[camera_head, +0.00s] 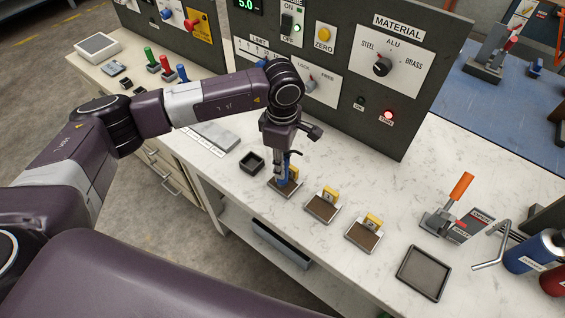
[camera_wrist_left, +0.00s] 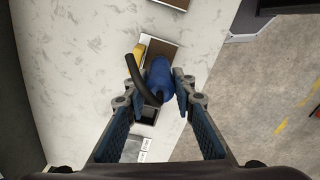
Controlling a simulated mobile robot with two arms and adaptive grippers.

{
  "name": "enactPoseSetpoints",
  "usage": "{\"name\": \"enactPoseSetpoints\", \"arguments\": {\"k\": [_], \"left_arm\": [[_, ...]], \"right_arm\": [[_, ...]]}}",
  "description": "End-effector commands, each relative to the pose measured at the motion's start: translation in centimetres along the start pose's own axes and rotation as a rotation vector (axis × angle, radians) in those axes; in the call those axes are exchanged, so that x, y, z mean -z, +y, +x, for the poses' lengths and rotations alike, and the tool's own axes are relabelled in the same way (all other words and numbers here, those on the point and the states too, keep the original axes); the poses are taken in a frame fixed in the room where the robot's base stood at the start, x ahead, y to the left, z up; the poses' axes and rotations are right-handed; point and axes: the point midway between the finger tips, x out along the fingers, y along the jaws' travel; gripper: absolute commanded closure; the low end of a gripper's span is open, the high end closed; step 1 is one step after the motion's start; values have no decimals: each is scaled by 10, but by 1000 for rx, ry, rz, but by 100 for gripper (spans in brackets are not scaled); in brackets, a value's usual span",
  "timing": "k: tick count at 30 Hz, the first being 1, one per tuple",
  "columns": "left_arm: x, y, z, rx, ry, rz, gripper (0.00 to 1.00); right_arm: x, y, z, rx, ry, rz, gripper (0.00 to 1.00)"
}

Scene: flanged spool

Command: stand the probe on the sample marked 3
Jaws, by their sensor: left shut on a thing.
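My left gripper (camera_head: 284,176) is shut on the blue probe (camera_head: 293,174), over the leftmost of three brown samples (camera_head: 287,192). I cannot tell whether the probe touches that sample. The middle sample (camera_head: 320,209) and the right sample (camera_head: 361,236) stand free, each with a yellow tag; their numbers are too small to read. In the left wrist view the probe (camera_wrist_left: 160,76), with a black cable, sits between the fingers (camera_wrist_left: 160,88). It partly hides a sample (camera_wrist_left: 158,54) with a yellow tag. My right gripper is not in view.
A small black open holder (camera_head: 252,162) stands left of the samples. The grey panel (camera_head: 345,120) with knobs and lamps rises behind. An empty dark tray (camera_head: 423,272) and an orange-handled clamp (camera_head: 448,208) are to the right. The counter's front edge is close to the samples.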

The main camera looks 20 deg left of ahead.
Motion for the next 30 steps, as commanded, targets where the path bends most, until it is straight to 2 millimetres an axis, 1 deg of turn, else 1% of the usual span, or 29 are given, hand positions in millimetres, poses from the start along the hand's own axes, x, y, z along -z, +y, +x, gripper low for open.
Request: {"name": "enactPoseSetpoints", "arguments": {"k": [8, 30], "left_arm": [[0, 0, 0, -1, 0, 0, 100], [0, 0, 1, 0, 0, 0, 100]], "right_arm": [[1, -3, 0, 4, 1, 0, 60], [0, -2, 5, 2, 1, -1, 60]]}}
